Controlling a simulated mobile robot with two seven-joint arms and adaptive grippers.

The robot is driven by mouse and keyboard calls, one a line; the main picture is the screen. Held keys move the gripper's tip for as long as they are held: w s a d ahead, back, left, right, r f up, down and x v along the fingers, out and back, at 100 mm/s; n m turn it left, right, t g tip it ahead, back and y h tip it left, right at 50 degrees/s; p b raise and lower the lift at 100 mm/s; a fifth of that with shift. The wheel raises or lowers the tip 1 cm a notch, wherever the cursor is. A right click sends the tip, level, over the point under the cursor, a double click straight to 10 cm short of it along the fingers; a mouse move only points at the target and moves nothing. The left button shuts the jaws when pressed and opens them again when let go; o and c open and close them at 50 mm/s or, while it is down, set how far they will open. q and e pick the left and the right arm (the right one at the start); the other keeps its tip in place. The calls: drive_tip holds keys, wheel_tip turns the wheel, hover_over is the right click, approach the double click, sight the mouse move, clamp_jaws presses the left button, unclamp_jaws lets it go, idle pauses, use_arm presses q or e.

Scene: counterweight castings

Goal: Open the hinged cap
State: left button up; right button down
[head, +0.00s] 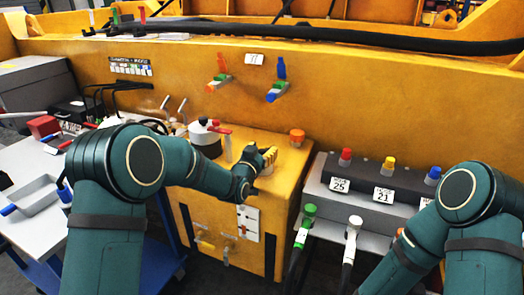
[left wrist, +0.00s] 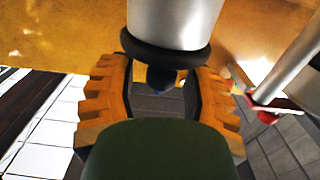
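My left gripper (head: 265,159) is over the top of the yellow box (head: 238,222) in the head view. In the left wrist view its two ribbed yellow fingers (left wrist: 160,95) stand apart, with a gap between them. A silver cylinder (left wrist: 172,20) with a dark ring at its end is right at the fingertips, and a small dark knob shows in the gap. I cannot tell whether the fingers touch either. This fitting is mostly hidden by the gripper in the head view, and I cannot make out the hinged cap for certain. My right gripper is out of view.
A white pot-like fitting (head: 204,139) with red handles stands left of my left gripper; an orange cap (head: 297,135) is to its right. A grey connector block (head: 370,187) with plugs and cables stands further right. A table (head: 38,165) with a tray is at left.

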use_arm(q)
clamp_jaws()
drive_tip(key=shift+r, duration=0.1)
drive_tip(key=shift+w+r+g+p, duration=0.1)
drive_tip(key=shift+r+g+p, duration=0.2)
drive_tip(key=shift+g+p, duration=0.35)
drive_tip(key=w+r+g+y+p, duration=0.1)
drive_tip(key=g+p, duration=0.1)
drive_tip(key=p, duration=0.2)
drive_tip(key=w+r+g+p, duration=0.1)
drive_tip(key=g+p, duration=0.1)
drive_tip(key=p, duration=0.2)
drive_tip(key=shift+d+r+g+y, duration=0.1)
drive_tip(key=shift+d+g+y, duration=0.15)
drive_tip(key=shift+d+y, duration=0.15)
drive_tip(key=shift+w+g+p, duration=0.3)
drive_tip(key=shift+g+p, duration=0.2)
drive_tip(key=shift+p, duration=0.25)
